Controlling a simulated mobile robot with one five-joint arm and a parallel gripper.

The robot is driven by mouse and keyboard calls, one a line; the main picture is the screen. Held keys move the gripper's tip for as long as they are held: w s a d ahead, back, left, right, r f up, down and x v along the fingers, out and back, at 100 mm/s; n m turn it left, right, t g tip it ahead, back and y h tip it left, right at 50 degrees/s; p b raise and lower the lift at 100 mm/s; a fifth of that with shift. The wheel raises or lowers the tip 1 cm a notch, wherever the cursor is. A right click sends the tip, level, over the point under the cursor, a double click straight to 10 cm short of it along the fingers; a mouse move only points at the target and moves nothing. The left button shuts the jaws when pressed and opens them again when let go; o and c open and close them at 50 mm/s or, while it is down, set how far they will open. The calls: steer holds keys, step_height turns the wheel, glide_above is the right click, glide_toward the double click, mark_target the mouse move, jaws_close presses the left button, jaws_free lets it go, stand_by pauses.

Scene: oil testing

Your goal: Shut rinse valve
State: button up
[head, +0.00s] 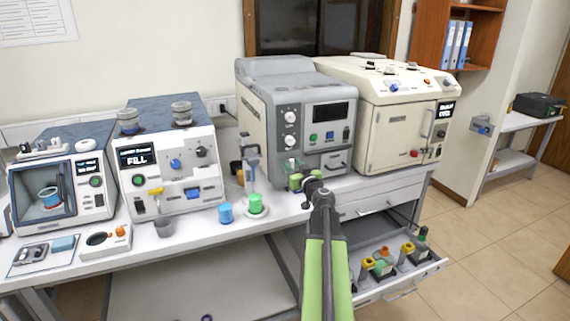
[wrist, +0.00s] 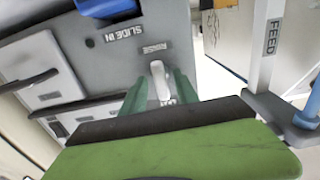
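The rinse valve shows in the wrist view as a small white lever (wrist: 160,82) on a grey machine face, below an upside-down "RINSE" label (wrist: 155,48). My gripper (wrist: 160,92) has its two green fingers on either side of the lever, with small gaps visible, so it looks open around it. I cannot tell whether a finger touches the lever. In the head view my gripper (head: 303,181) is at the lower front of the grey machine (head: 270,120); the lever is too small to make out there.
A grey post marked "FEED" (wrist: 268,45) stands close to my gripper in the wrist view. In the head view a green cup (head: 256,203) and a blue cup (head: 225,213) stand left of the gripper. An open drawer (head: 405,280) with several items juts out below right.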

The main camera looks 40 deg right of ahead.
steer(key=shift+w, duration=0.15)
jaws_close()
